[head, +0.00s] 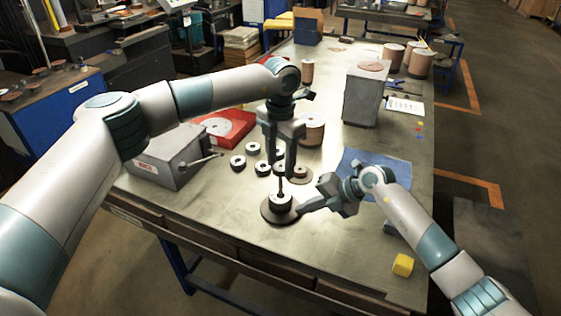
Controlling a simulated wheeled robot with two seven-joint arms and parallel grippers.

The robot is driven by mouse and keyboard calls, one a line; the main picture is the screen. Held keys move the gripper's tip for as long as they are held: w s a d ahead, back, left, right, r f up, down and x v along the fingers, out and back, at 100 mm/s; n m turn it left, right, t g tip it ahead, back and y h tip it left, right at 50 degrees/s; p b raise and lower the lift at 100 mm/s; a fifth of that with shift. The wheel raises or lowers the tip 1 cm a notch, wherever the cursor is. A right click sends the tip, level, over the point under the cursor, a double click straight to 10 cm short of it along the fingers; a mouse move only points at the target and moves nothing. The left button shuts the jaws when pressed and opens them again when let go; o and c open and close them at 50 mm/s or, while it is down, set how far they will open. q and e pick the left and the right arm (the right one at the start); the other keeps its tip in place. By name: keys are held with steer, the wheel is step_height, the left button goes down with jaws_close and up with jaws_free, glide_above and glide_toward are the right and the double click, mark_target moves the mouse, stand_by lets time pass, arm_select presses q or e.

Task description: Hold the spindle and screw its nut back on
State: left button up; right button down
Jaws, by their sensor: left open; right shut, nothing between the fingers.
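The spindle (281,187) is a thin upright rod rising from a dark round base (269,215) near the table's front, with a black-and-white ring (281,202) around its foot. My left gripper (281,172) points down from above, open, its fingers either side of the rod's upper part; I cannot tell if they touch it. My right gripper (303,209) is shut and empty, its tips low at the right side of the base; touching or apart is unclear. I cannot make out the nut; it may be hidden between the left fingers or too small.
Several black-and-white rings (238,162) lie behind the spindle. A grey box with a lever (170,155) and a red tray (226,127) stand left. A blue cloth (365,161), grey block (366,95) and yellow cube (403,265) are right.

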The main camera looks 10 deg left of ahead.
arm_select(q)
steer(key=n, duration=0.3)
steer(key=shift+n, duration=0.4)
steer(key=n, duration=2.5)
steer(key=shift+c, duration=0.6)
